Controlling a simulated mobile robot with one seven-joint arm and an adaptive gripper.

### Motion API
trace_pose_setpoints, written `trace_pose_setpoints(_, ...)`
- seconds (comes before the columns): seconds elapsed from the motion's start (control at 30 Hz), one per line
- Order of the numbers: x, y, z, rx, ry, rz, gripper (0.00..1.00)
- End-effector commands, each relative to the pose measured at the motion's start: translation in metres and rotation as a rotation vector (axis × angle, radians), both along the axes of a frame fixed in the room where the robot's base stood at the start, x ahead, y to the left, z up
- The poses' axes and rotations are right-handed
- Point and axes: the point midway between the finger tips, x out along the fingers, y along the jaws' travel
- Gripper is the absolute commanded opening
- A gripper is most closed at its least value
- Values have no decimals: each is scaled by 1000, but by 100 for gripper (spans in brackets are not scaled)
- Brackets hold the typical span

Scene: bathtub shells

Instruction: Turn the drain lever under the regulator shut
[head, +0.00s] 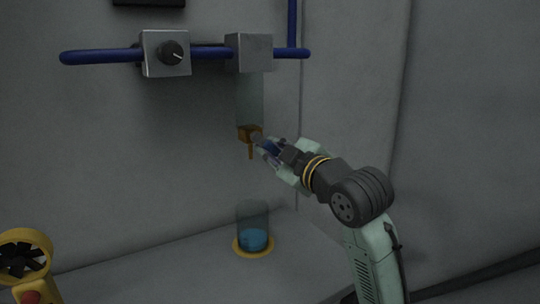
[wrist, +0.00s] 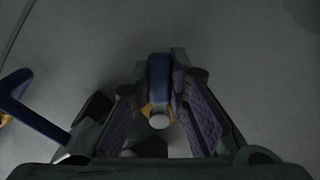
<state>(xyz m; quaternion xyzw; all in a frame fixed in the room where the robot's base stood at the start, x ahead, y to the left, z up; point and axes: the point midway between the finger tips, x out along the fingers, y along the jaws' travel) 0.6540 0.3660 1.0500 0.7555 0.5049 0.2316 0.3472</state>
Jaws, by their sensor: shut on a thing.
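The regulator unit hangs from a blue pipe; its right grey box (head: 249,53) has a clear bowl (head: 250,100) below it. An orange-brown drain valve (head: 249,132) sits at the bowl's bottom, with a short spout pointing down. My gripper (head: 266,147) reaches in from the right, just beside the valve. It is shut on the blue drain lever, which shows between the finger pads in the wrist view (wrist: 159,72). A yellow piece and a pale round end show at the lever's near end. The fingers partly hide the lever, so its exact angle is unclear.
A clear cup (head: 252,212) with blue liquid stands on a yellow ring below the spout. A grey box with a black knob (head: 171,53) is upper left. A yellow fan-like device (head: 26,252) stands lower left. In the wrist view, a blue bar (wrist: 32,112) lies left.

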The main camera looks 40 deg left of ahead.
Motion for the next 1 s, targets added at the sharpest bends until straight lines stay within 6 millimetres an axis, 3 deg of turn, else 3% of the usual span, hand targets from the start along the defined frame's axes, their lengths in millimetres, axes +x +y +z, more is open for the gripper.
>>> trace_pose_setpoints(0.67,1,-1,4,-22,-61,1,0)
trace_pose_setpoints(0.7,1,-1,4,-22,-61,1,17)
trace_pose_setpoints(1.0,1,-1,3,-23,-60,1,37)
